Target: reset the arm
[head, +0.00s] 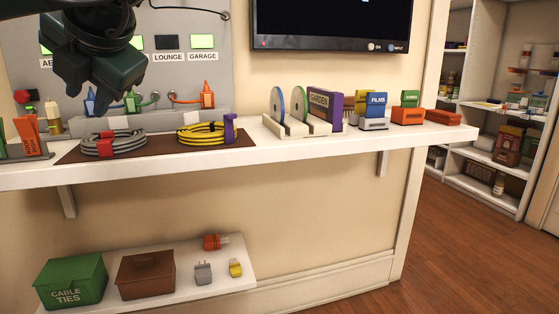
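My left gripper (97,84), dark and blocky, hangs at the upper left, in front of the grey wall panel (232,55). It is above the counter and touches nothing that I can see. My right gripper is out of view.
The white counter (250,152) holds a grey cable coil (112,146) and a yellow one (200,133) on a brown mat (160,148). Discs, boxes and an orange case (443,117) stand to the right. A lower shelf (215,280) holds boxes and plugs. Floor (440,240) is clear.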

